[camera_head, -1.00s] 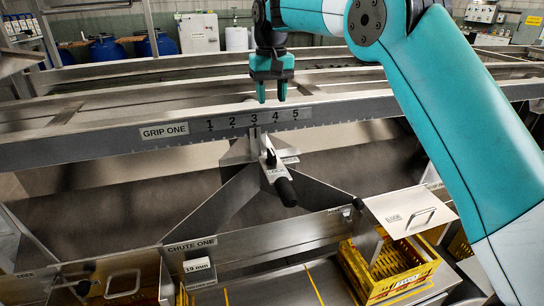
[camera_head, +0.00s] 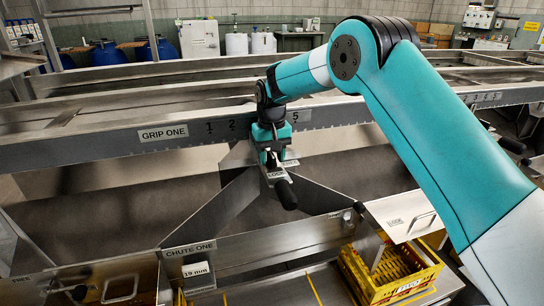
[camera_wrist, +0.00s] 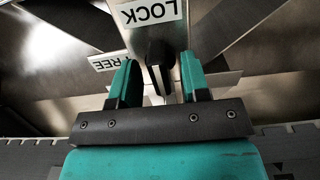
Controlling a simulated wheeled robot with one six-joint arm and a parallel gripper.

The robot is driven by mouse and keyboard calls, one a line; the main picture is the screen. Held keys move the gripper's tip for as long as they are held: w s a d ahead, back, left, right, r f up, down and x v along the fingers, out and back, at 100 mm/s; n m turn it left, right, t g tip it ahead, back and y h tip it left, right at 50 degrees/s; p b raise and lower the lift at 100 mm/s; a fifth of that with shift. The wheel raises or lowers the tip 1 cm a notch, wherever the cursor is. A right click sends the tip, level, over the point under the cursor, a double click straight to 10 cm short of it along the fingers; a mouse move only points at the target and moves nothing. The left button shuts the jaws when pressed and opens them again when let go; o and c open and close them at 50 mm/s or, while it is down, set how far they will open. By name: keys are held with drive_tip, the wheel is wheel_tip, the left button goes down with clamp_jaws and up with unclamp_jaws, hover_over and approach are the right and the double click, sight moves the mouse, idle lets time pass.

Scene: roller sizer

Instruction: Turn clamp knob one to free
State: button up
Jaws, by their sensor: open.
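The clamp knob (camera_head: 271,160), a small dark bar, sits on a metal plate under the grip one rail. In the wrist view the knob (camera_wrist: 154,56) stands between the two teal fingers of my gripper (camera_wrist: 157,72). The fingers are apart, with a gap visible on each side of the knob. In the head view my gripper (camera_head: 270,146) is just over the plate and partly hides it. A LOCK label (camera_wrist: 151,12) is on the plate, and a FREE label (camera_wrist: 108,62) is beside the left finger.
The rail (camera_head: 90,148) has a number scale and a GRIP ONE label. A black handle (camera_head: 287,195) projects below the plate. Slanted metal chute walls (camera_head: 225,207) flank it. A yellow crate (camera_head: 405,285) stands below right, near a lidded flap (camera_head: 400,212).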

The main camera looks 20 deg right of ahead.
drive_tip(key=shift+f, duration=0.1)
clamp_jaws()
idle(0.3)
drive_tip(key=n+p, duration=0.2)
drive_tip(key=shift+r+n, duration=0.2)
drive_tip(key=shift+n, duration=0.2)
drive_tip(key=shift+f+n+p, duration=0.1)
drive_tip(key=shift+n+p, duration=1.1)
drive_tip(key=shift+n, duration=1)
unclamp_jaws()
